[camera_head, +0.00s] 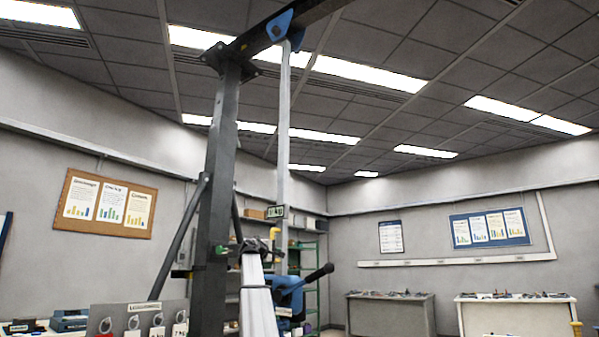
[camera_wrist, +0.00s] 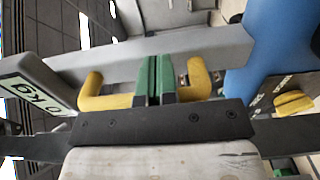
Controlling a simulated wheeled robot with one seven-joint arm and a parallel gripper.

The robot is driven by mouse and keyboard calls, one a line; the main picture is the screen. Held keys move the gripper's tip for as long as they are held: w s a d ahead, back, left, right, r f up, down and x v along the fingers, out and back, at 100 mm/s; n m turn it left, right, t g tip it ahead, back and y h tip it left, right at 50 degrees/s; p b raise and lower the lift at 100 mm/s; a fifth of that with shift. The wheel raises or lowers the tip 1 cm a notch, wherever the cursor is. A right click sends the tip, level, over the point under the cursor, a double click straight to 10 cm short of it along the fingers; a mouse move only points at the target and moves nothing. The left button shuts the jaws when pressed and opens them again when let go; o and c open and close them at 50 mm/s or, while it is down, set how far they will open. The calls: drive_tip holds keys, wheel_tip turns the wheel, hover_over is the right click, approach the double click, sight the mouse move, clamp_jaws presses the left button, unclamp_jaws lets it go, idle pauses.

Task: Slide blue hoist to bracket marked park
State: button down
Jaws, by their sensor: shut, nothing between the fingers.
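The blue hoist (camera_head: 287,297) hangs at the lower centre of the head view on a long grey bar (camera_head: 284,120). The bar reaches up to a blue trolley (camera_head: 279,24) on the dark overhead beam. In the wrist view blue casing (camera_wrist: 268,45) shows at the right, with a yellow handle (camera_wrist: 103,97) on the grey bar (camera_wrist: 150,48). My gripper (camera_wrist: 155,80) has its green fingertips together at the middle of the yellow handle; I cannot tell whether they touch it. In the head view my gripper (camera_head: 247,247) is beside the bar, above the hoist. I cannot make out a bracket marked park.
A dark column (camera_head: 217,170) with diagonal braces stands just left of my gripper. A grey board (camera_head: 140,320) with hanging tags is at the lower left. A kg plate (camera_head: 276,212) is on the bar. Two benches (camera_head: 390,315) stand at the back right.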

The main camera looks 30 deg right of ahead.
drive_tip(key=w+a, duration=0.5)
drive_tip(key=w, duration=0.7)
drive_tip(key=shift+w, duration=0.35)
idle(0.4)
drive_tip(key=shift+w+a, duration=0.1)
drive_tip(key=shift+a, duration=0.05)
drive_tip(key=shift+w+a, duration=1.45)
drive_tip(key=shift+w, duration=2.1)
drive_tip(key=s+a, duration=0.6)
drive_tip(key=a, duration=0.2)
drive_tip(key=shift+s, duration=0.4)
